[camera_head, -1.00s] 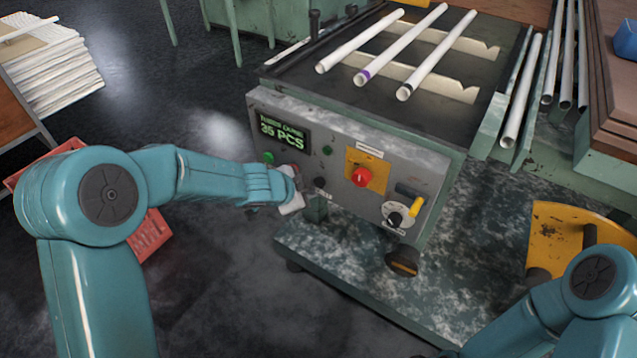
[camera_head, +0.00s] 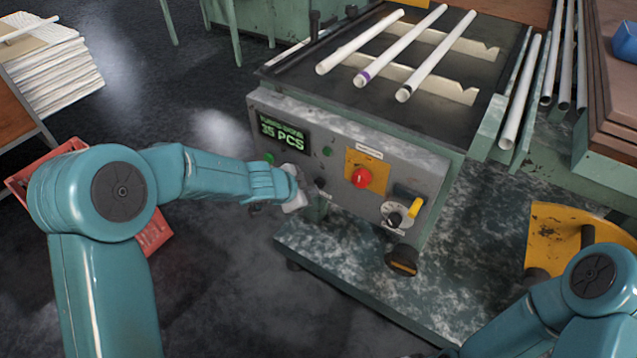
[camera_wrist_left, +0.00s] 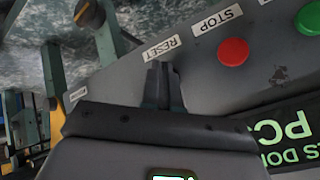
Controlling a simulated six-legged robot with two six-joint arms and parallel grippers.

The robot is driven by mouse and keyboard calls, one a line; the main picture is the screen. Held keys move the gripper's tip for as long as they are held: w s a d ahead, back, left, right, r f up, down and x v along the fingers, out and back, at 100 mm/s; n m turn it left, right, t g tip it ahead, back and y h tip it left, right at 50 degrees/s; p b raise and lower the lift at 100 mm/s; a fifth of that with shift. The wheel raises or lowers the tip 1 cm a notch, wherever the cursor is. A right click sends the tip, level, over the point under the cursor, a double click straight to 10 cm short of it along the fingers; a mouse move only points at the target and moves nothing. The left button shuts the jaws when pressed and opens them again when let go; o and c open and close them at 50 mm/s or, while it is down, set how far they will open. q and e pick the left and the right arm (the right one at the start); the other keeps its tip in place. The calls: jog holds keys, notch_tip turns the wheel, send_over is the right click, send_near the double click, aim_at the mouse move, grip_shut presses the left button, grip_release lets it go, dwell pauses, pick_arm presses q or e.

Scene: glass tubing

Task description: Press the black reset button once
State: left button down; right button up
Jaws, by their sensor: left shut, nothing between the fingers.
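The black reset button (camera_head: 320,184) sits on the grey front panel of the machine, at the right end of a row of buttons. My left gripper (camera_head: 302,193) is shut and empty, close to the panel just left of the button in the head view. In the left wrist view its closed fingers (camera_wrist_left: 162,86) point at the spot under the RESET label (camera_wrist_left: 161,49) and hide the button there. I cannot tell whether they touch it. My right gripper is out of view; only part of that arm shows at the lower right.
A red STOP button (camera_wrist_left: 233,52) and a green button (camera_wrist_left: 309,19) are beside the fingers. White tubes (camera_head: 436,55) lie on top.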

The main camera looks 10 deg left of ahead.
pick_arm(q)
jog(key=shift+w+d+p, duration=0.15)
jog(key=shift+w+p, duration=0.25)
jog(key=shift+w, duration=0.1)
dwell(0.4)
dwell(0.3)
jog(key=shift+s+a+b, duration=0.3)
jog(key=shift+s+b, duration=0.35)
jog(key=shift+s, duration=0.25)
jog(key=shift+s+a+b, duration=0.3)
jog(key=shift+s+b, duration=0.1)
jog(key=shift+s, duration=0.4)
jog(key=shift+s+a+b, duration=0.25)
jog(key=shift+s+b, duration=0.2)
jog(key=shift+s, duration=0.3)
jog(key=shift+s+a+b, duration=0.3)
jog(key=shift+s+b, duration=0.1)
jog(key=shift+s, duration=0.4)
